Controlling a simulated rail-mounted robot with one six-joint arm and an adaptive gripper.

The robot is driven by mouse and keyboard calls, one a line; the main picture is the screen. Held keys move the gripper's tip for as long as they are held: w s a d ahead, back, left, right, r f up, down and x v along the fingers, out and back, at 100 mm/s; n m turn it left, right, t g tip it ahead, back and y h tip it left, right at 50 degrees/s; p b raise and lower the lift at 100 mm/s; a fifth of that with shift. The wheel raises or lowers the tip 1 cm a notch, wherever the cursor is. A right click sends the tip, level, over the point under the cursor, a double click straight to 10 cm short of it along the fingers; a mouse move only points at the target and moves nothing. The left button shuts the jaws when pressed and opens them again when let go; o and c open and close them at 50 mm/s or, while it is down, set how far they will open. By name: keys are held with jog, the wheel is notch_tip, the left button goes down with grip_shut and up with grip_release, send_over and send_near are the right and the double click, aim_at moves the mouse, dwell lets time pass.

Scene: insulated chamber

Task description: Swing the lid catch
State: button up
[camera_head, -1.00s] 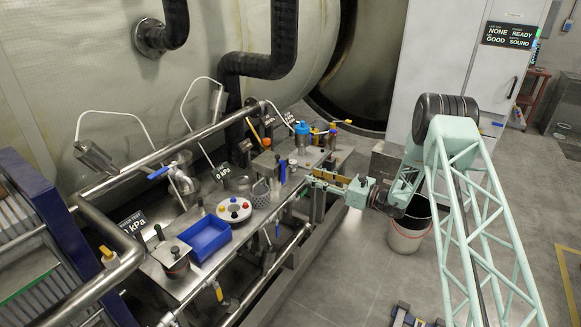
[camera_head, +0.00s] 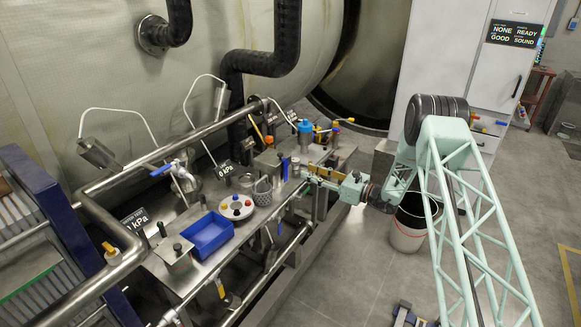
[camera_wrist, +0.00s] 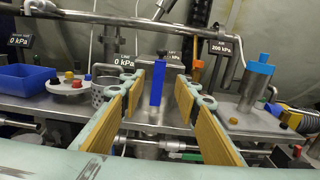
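No part is clearly recognisable as the lid catch. An upright blue flat piece (camera_wrist: 157,87) stands on the metal bench, and it also shows in the head view (camera_head: 285,168). A dark knob is just behind its top. My gripper (camera_wrist: 160,92) is open and empty, with yellow-padded fingers spread wide to either side of the blue piece in the wrist view. In the head view my gripper (camera_head: 308,174) is at the bench's front right edge, apart from the blue piece. A lidded square pot (camera_head: 176,258) with a dark knob stands at the bench's left end.
A blue tray (camera_head: 208,236), a round dish with coloured knobs (camera_head: 236,208) and a mesh cup (camera_head: 262,191) stand left of the blue piece. A blue-capped cylinder (camera_wrist: 252,88) stands to its right. A pipe rail (camera_wrist: 85,17) runs behind. The floor at right is mostly clear.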

aim_at(286, 164)
jog(key=shift+x, duration=5.15)
jog(key=shift+c, duration=0.9)
grip_shut()
